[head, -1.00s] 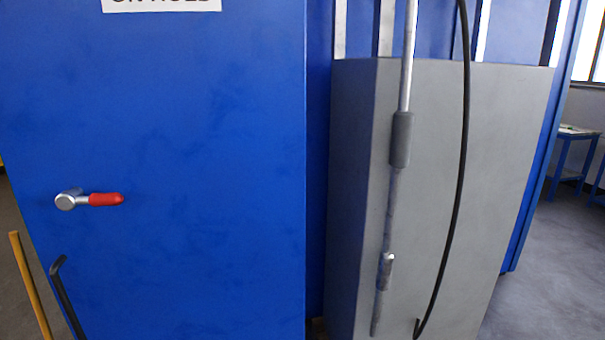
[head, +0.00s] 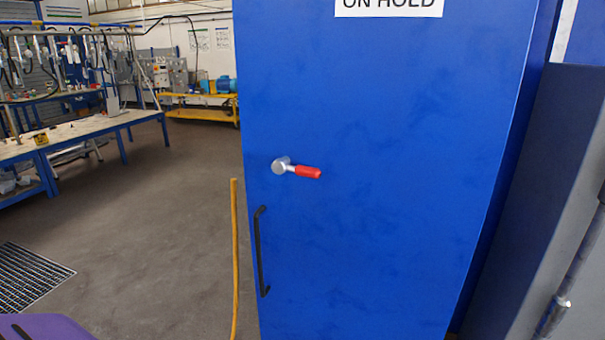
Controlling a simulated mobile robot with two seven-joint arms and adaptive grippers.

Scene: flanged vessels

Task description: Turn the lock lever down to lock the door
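The lock lever (head: 307,172) has a red grip and a silver round hub. It sits near the left edge of the blue door (head: 390,220) and points right, roughly level with a slight downward slant in the picture. A black vertical handle (head: 260,252) is on the door below the lever. The door appears closed. Neither of my grippers shows in the head view, and nothing touches the lever.
A yellow post (head: 235,260) stands just left of the door. A grey cabinet (head: 545,200) with a metal rod is at the right. Workbenches (head: 90,128) stand at the back left. The floor (head: 150,230) left of the door is largely clear, with a grating (head: 30,275).

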